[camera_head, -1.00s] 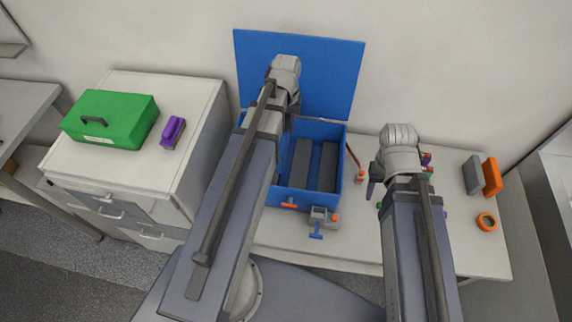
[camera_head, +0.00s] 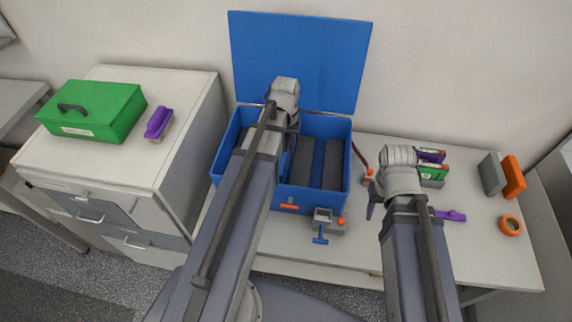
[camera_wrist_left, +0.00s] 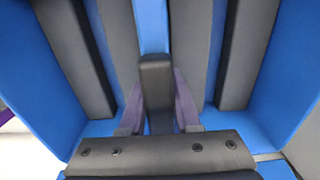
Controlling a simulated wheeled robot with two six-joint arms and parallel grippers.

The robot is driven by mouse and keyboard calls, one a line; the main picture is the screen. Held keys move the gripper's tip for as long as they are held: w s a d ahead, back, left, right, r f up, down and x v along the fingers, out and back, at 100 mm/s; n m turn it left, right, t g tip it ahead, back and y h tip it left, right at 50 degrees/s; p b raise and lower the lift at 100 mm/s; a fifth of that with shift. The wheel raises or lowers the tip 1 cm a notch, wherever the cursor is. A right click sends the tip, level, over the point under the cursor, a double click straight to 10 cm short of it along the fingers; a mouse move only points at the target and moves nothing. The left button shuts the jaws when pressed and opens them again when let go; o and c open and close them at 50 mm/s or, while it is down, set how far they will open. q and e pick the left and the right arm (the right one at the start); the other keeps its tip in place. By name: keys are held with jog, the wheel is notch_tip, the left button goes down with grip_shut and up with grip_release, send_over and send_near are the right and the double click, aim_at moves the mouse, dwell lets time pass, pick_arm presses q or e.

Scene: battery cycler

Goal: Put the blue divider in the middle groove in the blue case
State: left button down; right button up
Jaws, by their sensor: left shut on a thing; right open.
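The blue case (camera_head: 300,203) stands on the worktop with its blue lid (camera_head: 300,60) raised against the wall. Dark grey slabs (camera_head: 332,165) stand inside it in rows, with blue strips between them. My left gripper (camera_wrist_left: 157,100) is down over the inside of the case. In the left wrist view its fingers are shut on a dark upright grip, with a blue strip, seemingly the blue divider (camera_wrist_left: 152,25), directly beyond it. My left arm hides part of the case, and I cannot tell how deep the divider sits. My right gripper (camera_head: 374,196) is open and empty, right of the case.
A grey clamp-like tool (camera_head: 328,221) is at the case's front. Green and purple boxes (camera_head: 432,170), grey and orange blocks (camera_head: 513,175) and an orange ring (camera_head: 510,225) lie right. A green toolbox (camera_head: 95,110) and a purple item (camera_head: 158,123) rest on the left cabinet.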

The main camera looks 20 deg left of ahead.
aim_at(286, 136)
pick_arm(q)
jog(key=shift+f+b, duration=1.95)
jog(key=shift+f, duration=0.5)
jog(key=shift+f, duration=0.2)
jog(key=c, duration=0.6)
grip_release()
jog(key=shift+r, duration=0.1)
notch_tip(286, 136, up, 12)
jog(key=p, duration=1.2)
jog(key=shift+r, duration=0.2)
jog(key=s+d+m, duration=0.2)
jog(key=s+d, duration=0.1)
jog(key=d, duration=0.3)
jog(key=s+d+m, duration=0.2)
jog(key=s+d, duration=0.2)
jog(key=d, duration=0.3)
jog(key=s+d+m+y, duration=0.1)
jog(key=s+d+m, duration=0.1)
jog(key=s+d, duration=0.2)
jog(key=shift+d+m, duration=0.3)
jog(key=shift+d, duration=1.25)
